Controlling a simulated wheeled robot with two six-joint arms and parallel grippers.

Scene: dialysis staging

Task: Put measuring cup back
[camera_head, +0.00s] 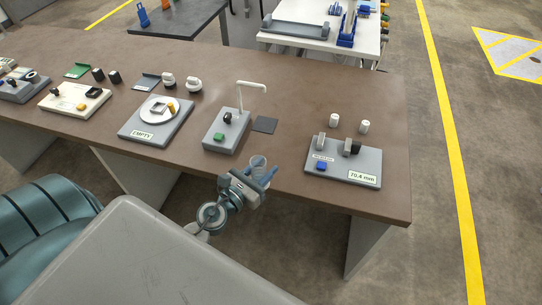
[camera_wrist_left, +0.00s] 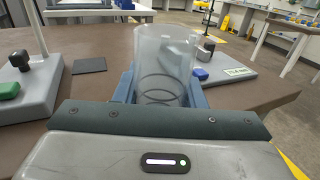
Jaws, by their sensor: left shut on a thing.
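A clear measuring cup (camera_head: 258,166) is held upright between the blue fingers of my left gripper (camera_head: 262,175), at the front edge of the brown table. In the left wrist view the cup (camera_wrist_left: 163,65) stands between the two fingers (camera_wrist_left: 160,92), looks empty and shows dark rings near its bottom. My left gripper is shut on it. I cannot tell the exact gap between the cup and the table edge. My right gripper is not in view.
The brown table (camera_head: 300,90) carries a grey stand with a white post (camera_head: 224,132), a dark square pad (camera_head: 265,125), a scale reading EMPTY (camera_head: 157,122) and a grey gauge base labelled 70.4 mm (camera_head: 343,165). Two white cylinders (camera_head: 364,127) stand behind that base.

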